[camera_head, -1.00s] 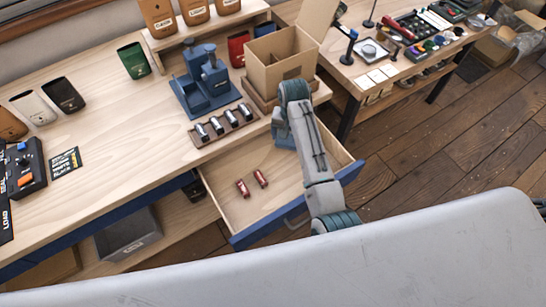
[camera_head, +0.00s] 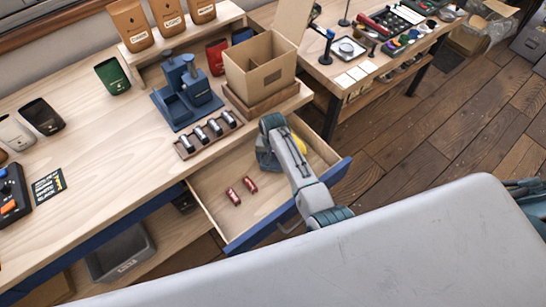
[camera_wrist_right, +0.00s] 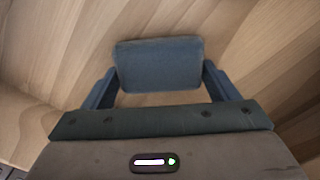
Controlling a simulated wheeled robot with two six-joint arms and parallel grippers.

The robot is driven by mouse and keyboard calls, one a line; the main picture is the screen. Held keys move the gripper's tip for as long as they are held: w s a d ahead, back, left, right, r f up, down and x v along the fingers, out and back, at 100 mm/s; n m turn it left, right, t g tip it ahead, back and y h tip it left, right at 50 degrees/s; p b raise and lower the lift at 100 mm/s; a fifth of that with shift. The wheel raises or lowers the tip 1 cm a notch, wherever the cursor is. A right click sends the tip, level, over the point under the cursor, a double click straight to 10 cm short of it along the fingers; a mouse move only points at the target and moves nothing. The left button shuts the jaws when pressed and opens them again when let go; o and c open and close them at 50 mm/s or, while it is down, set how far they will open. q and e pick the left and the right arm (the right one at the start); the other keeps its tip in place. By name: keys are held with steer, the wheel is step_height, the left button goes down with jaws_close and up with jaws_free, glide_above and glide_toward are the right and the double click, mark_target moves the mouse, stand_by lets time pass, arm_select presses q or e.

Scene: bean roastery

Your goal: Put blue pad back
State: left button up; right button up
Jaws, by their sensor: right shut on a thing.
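My right gripper is shut on the blue pad (camera_wrist_right: 158,65), a soft-cornered block held between its two fingers in the right wrist view (camera_wrist_right: 160,85). Pale wood grain lies behind the pad; I cannot tell whether the pad touches it. In the head view my right arm reaches over the open drawer (camera_head: 215,190), its wrist bent down near the drawer's back. The right fingers and the pad are hidden there behind the arm. My left gripper is not in view.
A rack of metal cylinders (camera_head: 208,134), a blue stand (camera_head: 185,95) and an open cardboard box (camera_head: 262,72) stand on the bench above. The drawer's front left is clear.

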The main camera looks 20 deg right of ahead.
mark_target(273, 160)
steer(key=shift+f, duration=0.15)
steer(key=o, duration=0.9)
step_height(273, 160, up, 12)
steer(key=shift+r+b, duration=0.1)
steer(key=shift+b, duration=0.75)
